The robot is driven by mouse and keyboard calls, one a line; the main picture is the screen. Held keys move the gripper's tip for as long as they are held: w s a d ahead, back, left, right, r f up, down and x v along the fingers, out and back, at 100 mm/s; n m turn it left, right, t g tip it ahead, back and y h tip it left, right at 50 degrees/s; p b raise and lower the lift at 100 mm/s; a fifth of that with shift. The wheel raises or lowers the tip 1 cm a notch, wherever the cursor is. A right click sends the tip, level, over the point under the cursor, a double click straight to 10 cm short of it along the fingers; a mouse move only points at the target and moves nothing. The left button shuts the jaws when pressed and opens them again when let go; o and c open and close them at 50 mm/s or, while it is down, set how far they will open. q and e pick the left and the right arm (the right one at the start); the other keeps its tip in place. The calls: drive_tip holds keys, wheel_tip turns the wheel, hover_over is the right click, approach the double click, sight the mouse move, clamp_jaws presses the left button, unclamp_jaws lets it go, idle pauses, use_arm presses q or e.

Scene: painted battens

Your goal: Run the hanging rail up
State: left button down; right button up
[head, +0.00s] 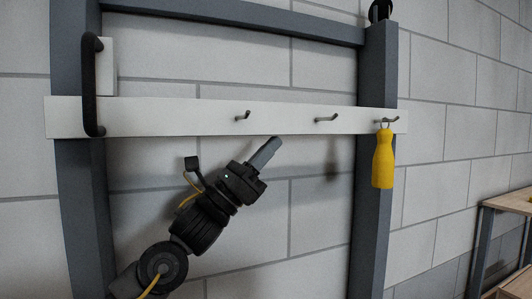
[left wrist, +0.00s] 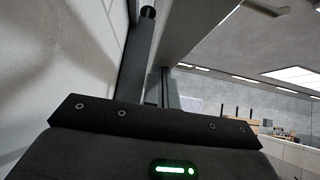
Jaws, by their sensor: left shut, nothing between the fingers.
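The hanging rail (head: 280,120) is a white board lying level across two grey upright posts in the head view. It carries hooks (head: 326,119) and a tall black handle (head: 88,75) at its left end. A yellow bottle-shaped thing (head: 383,160) hangs from the right hook. My left gripper (head: 274,144) is shut and empty, pointing up and right just below the rail's lower edge, between the posts. I cannot tell whether its tip touches the rail. My right gripper is not in view.
The left post (head: 84,210) and right post (head: 370,210) stand before a pale block wall (head: 300,70). A grey crossbar (head: 240,22) joins them above the rail. A black round part (head: 380,10) tops the right post. A wooden-topped table (head: 512,201) stands at far right.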

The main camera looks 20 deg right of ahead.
use_arm(q)
drive_tip(key=shift+a+r, duration=0.25)
drive_tip(key=shift+r, duration=0.35)
drive_tip(key=shift+d+f+v, duration=0.4)
drive_tip(key=shift+f+v, duration=0.05)
drive_tip(key=shift+v, duration=3.6)
drive_tip(key=s, duration=1.5)
drive_tip(key=shift+d, duration=0.1)
